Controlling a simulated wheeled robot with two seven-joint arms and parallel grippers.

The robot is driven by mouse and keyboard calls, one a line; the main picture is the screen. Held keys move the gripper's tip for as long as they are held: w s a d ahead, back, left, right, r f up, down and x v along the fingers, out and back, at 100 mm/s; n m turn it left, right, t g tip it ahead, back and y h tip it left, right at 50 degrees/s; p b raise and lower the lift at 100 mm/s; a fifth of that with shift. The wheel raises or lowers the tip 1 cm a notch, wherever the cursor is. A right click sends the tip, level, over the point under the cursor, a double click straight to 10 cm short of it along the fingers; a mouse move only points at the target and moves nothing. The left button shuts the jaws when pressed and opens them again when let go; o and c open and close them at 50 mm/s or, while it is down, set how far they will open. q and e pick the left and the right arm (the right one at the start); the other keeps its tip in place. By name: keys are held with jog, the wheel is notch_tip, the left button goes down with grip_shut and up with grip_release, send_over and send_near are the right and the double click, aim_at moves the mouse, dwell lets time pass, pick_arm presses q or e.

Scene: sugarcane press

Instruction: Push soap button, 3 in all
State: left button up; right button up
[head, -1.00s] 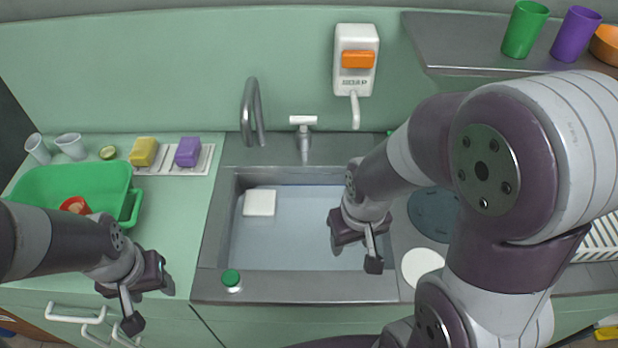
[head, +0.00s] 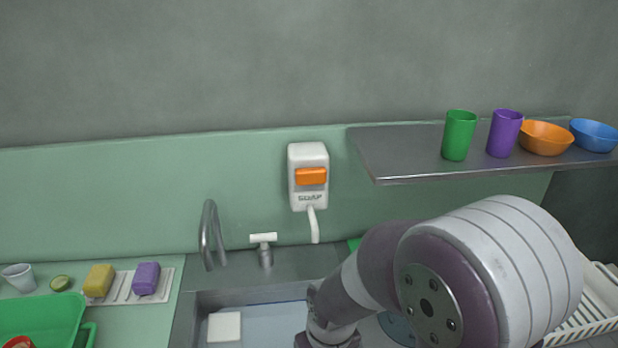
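The soap dispenser (head: 308,160) is a white box on the green wall panel above the sink, with the word SOAP on its front. Its orange button (head: 311,176) is in full view, and a white spout hangs below it. My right arm crosses the lower right of the head view, in front of the sink. Its wrist shows at the bottom edge, below the dispenser and apart from it, and its fingers are cut off by the frame. My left gripper is out of view.
A metal shelf (head: 400,165) with cups and bowls juts out right of the dispenser. A tap (head: 208,235) and a white-handled valve (head: 264,245) stand behind the sink (head: 190,310). Sponges and a green basin (head: 40,318) are at left. The wall around the dispenser is clear.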

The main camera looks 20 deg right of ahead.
grip_shut()
dwell(1.5)
